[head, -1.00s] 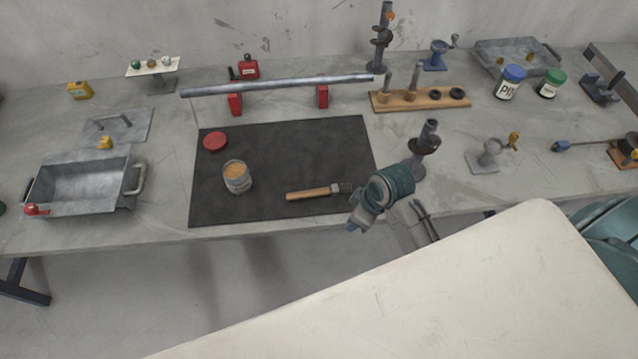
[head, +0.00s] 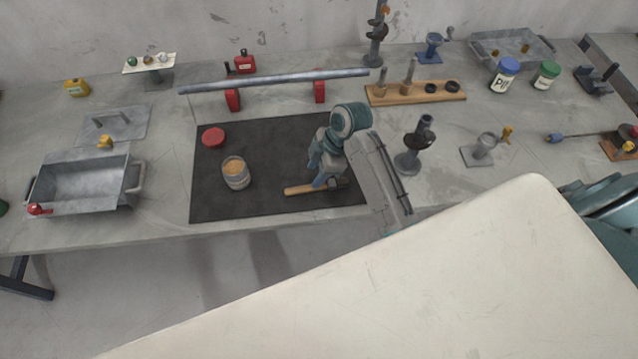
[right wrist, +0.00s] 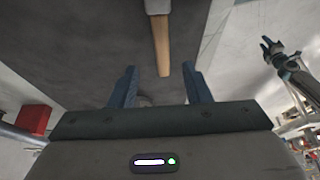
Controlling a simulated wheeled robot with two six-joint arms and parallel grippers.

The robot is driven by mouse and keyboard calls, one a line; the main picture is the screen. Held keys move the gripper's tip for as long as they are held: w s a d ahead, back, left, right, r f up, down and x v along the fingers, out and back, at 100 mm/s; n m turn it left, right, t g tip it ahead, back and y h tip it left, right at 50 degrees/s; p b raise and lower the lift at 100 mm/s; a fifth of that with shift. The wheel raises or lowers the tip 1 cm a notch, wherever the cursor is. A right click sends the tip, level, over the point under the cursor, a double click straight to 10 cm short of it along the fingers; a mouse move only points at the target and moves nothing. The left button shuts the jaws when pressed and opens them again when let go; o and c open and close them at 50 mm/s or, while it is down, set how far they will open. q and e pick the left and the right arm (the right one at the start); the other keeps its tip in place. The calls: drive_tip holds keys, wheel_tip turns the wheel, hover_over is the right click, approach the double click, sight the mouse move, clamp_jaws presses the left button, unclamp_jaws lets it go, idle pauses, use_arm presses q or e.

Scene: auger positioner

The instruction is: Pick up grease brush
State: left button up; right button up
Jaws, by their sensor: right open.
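The grease brush lies flat on the dark mat (head: 270,140), its wooden handle (head: 300,190) pointing left and its dark head to the right, partly hidden by my gripper. My right gripper (head: 324,181) is over the brush, near where the handle meets the head. In the right wrist view the brush handle (right wrist: 162,45) shows ahead of the fingers, roughly centred between them. I cannot tell the exact height of the fingers above the mat. My left gripper is not in the head view.
An open grease tin (head: 236,173) stands left of the brush, with a red lid (head: 213,137) behind it. A metal bar (head: 275,82) rests on red stands along the mat's back. A dark post stand (head: 414,148) is to the right. The mat's front left is clear.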

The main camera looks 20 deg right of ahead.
sight(308, 187)
drive_tip(key=p+x, duration=0.2)
drive_tip(key=x, duration=0.2)
drive_tip(key=shift+s+f+p, duration=0.2)
drive_tip(key=shift+f+p, duration=0.1)
drive_tip(key=shift+p, duration=0.1)
drive_tip(key=shift+w+a+f, duration=0.1)
drive_tip(key=shift+a+f, duration=0.1)
drive_tip(key=shift+f, duration=0.45)
clamp_jaws()
